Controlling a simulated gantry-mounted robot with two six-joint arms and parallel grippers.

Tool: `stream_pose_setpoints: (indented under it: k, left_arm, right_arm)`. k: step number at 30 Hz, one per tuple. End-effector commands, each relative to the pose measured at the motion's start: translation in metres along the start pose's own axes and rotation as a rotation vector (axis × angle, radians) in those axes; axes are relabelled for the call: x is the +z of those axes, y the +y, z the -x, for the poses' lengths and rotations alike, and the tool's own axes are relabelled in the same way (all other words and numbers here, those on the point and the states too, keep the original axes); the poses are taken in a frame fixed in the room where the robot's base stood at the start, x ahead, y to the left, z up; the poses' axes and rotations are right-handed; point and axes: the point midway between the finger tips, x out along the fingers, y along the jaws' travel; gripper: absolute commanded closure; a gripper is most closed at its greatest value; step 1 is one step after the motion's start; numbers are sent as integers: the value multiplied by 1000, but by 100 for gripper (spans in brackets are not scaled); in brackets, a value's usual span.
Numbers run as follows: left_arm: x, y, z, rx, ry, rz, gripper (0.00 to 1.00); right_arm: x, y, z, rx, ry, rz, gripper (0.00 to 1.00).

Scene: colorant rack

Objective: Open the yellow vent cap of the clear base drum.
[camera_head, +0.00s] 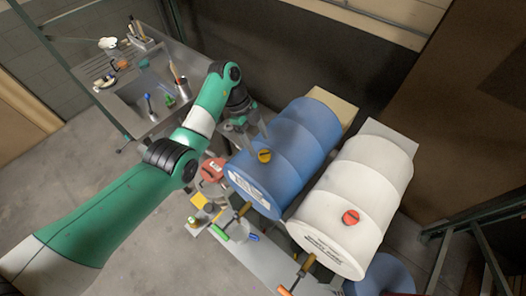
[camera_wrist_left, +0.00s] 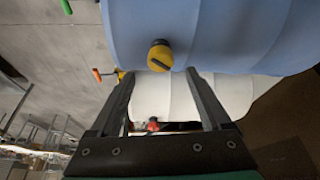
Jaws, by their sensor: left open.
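The yellow vent cap (camera_head: 264,156) sits on the blue drum (camera_head: 298,137), which lies on its side. In the left wrist view the cap (camera_wrist_left: 160,56) shows just beyond the fingertips, roughly between them, against the blue drum wall (camera_wrist_left: 240,35). My left gripper (camera_head: 254,138) is open and empty, its fingers pointing toward the cap. I see no clear contact between the fingers (camera_wrist_left: 158,74) and the cap. The drum's label is too small to read. My right gripper is not in view.
A white drum (camera_head: 352,195) with a red cap (camera_head: 351,217) lies beside the blue drum. Taps with green (camera_head: 220,232) and orange (camera_head: 284,291) handles stick out at the drum fronts. A red-lidded can (camera_head: 213,168) stands left of the blue drum. A sink (camera_head: 150,90) is at the back left.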

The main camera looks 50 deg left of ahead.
Motion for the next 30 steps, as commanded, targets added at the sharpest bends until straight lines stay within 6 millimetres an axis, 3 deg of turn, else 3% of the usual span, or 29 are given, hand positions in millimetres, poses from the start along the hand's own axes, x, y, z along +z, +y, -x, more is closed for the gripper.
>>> stream_pose_setpoints:
  k: [6, 17, 20, 30]
  left_arm:
    - [0, 0, -41, 1, 1, -1, 19]
    - [0, 0, -50, -2, 1, -1, 19]
    - [0, 0, -50, -2, 1, -1, 33]
    - [-1, 0, -50, -1, 1, -1, 95]
  right_arm:
    - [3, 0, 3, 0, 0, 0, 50]
    - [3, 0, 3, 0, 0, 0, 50]
    - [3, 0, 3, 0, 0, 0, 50]
    - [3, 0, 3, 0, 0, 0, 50]
